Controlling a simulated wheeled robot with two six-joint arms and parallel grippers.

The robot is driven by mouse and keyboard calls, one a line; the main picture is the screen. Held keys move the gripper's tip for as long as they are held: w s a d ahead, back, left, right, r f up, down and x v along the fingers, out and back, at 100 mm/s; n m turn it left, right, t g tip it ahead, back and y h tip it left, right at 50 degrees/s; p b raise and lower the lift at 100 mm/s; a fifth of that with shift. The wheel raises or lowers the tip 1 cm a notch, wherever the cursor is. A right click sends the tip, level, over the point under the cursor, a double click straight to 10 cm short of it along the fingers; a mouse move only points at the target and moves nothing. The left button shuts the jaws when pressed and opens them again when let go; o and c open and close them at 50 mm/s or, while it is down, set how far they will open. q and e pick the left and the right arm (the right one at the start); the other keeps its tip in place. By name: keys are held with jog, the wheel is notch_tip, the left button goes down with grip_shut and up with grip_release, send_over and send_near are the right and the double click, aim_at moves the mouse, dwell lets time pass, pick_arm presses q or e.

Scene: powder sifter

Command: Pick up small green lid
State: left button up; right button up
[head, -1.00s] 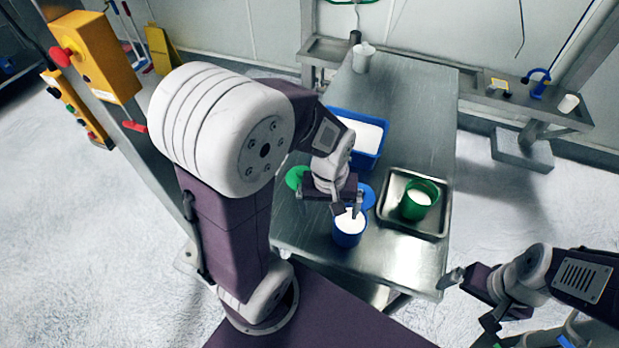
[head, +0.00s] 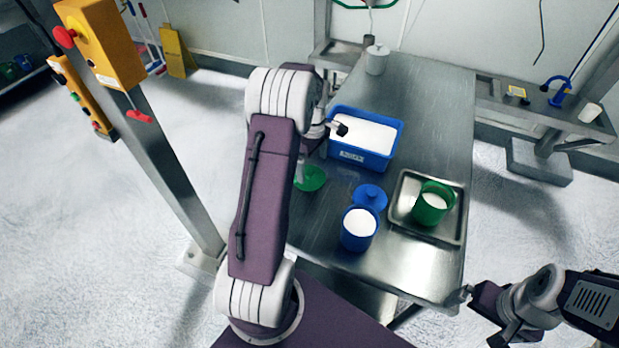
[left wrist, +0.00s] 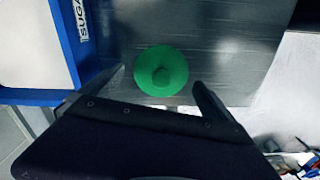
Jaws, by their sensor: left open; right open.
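The small green lid (head: 311,178) lies flat on the steel table (head: 425,110), left of the blue lid and partly hidden by my left arm in the head view. My left gripper (left wrist: 158,84) is open and empty, with a finger on either side of the lid's near part. In the head view it is mostly hidden behind my arm. My right gripper (head: 480,318) is open beyond the table's front right corner, away from the lid.
A blue bin (head: 366,140) of white powder stands behind the green lid. A blue cup (head: 358,230) of powder and a blue lid (head: 370,197) stand to its right. A metal tray (head: 453,232) holds a green cup (head: 432,203). A white container (head: 377,60) stands at the back.

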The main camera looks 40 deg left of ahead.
aim_at(310, 172)
pick_arm(q)
jog(key=shift+a+f, duration=0.1)
jog(key=shift+f, duration=0.05)
jog(key=f, duration=0.4)
jog(key=shift+s+p, duration=0.3)
jog(key=shift+w+a+f, duration=0.1)
jog(key=shift+f, duration=0.45)
jog(key=shift+r, duration=0.1)
jog(key=c, duration=1)
